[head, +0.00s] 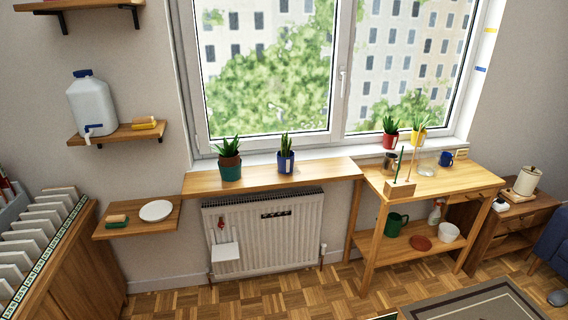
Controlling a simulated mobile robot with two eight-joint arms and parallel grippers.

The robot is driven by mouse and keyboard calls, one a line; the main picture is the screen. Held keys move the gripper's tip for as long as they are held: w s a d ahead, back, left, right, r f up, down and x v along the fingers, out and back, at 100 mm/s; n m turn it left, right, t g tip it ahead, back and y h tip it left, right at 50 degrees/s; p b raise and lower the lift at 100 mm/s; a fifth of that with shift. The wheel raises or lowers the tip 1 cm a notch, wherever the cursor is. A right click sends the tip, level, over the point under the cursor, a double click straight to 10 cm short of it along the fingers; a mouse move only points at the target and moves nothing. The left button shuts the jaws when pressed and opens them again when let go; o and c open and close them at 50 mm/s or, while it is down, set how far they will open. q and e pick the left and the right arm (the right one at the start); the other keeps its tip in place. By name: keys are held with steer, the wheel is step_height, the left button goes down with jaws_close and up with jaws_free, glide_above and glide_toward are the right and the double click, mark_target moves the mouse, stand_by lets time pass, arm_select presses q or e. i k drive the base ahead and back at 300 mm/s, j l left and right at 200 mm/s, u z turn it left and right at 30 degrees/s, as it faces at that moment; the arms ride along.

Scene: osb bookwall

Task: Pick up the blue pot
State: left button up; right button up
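The blue pot (286,164) stands upright on the wooden sill board (258,179) below the window, above the radiator. It has a pale label on its front and a spiky green plant (285,144) in it. A teal pot (230,172) with a brown pot inside it and a plant stands on the same board to its left, apart from it. Neither of my grippers shows in the head view.
A white radiator (262,235) is under the board. A lower shelf at left holds a white plate (156,210) and a sponge (117,220). The wooden table (438,183) at right holds a blue mug (445,158). Red (390,140) and yellow pots (417,138) stand behind. Parquet (200,301) is open in front.

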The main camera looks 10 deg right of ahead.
mark_target(286, 162)
steer(key=i+l+z, duration=0.2)
steer(key=i, duration=0.65)
steer(key=i+j+z, duration=0.2)
steer(key=i, duration=0.6)
steer(key=i+j+z, duration=0.2)
steer(key=i, duration=0.65)
steer(key=l, duration=0.1)
